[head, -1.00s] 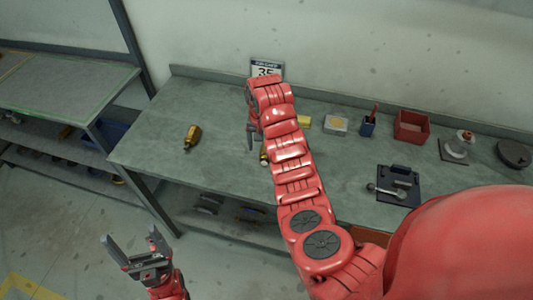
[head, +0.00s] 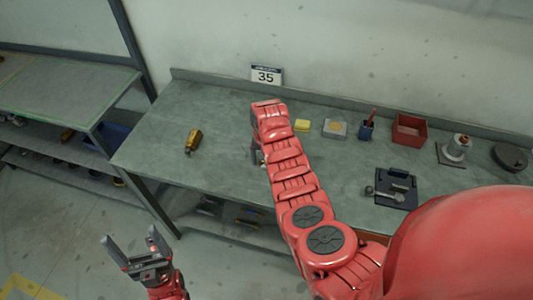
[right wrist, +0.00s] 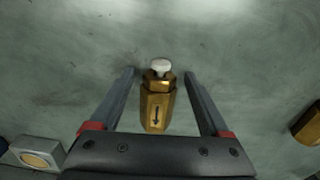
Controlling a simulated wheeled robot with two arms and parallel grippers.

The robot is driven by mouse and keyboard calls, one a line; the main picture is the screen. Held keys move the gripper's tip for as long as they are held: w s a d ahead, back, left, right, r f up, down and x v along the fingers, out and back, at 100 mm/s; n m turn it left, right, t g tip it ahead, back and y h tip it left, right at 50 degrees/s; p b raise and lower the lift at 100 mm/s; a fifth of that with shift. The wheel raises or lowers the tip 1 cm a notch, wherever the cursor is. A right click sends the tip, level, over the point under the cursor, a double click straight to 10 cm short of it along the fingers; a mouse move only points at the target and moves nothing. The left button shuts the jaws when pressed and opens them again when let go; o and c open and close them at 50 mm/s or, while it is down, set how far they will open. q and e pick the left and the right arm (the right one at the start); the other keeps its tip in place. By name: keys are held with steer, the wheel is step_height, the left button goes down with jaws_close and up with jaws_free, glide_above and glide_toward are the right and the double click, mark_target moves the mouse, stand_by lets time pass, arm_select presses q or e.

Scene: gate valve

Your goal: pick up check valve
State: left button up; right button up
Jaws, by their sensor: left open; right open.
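A brass check valve (right wrist: 157,105) with a dark arrow on its body and a pale round end lies on the bench in the right wrist view. My right gripper (right wrist: 159,74) is open, with one finger on each side of it and a gap to both. In the head view my right gripper (head: 256,155) is low over the bench, and my arm hides most of this valve. A second brass fitting (head: 193,140) lies further left on the bench, and part of it shows in the right wrist view (right wrist: 308,125). My left gripper (head: 131,240) is open and empty, in front of the bench.
A black tray (head: 395,188) lies to the right. The bench left of my right arm is mostly clear.

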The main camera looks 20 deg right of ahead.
jaws_close()
stand_by(0.4)
